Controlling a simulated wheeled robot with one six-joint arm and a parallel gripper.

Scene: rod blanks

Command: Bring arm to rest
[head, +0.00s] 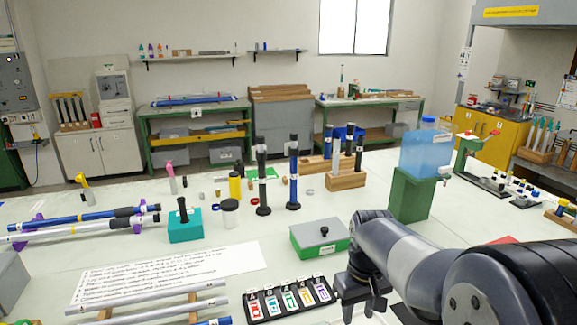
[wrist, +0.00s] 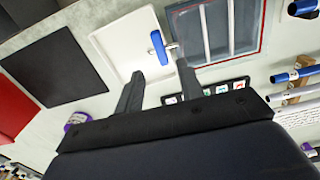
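My arm (head: 400,250) reaches in from the right of the head view, its forearm bent down over the near part of the pale table. My gripper (head: 362,308) points down just right of the black card tray (head: 290,302). In the wrist view its two fingers (wrist: 160,68) stand well apart with nothing gripped between them. A small blue piece with a metal end (wrist: 158,47) lies on a white tray (wrist: 110,42), beyond the fingertips. How high the fingertips are above the table I cannot tell.
A green-and-grey box (head: 320,240) stands behind my gripper, and a water tank (head: 426,152) on a green stand (head: 411,195) is farther back. Upright rods (head: 293,170) stand mid-table. Long blue and grey rods (head: 85,225) lie on the left. A compartmented tray (wrist: 215,30) shows in the wrist view.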

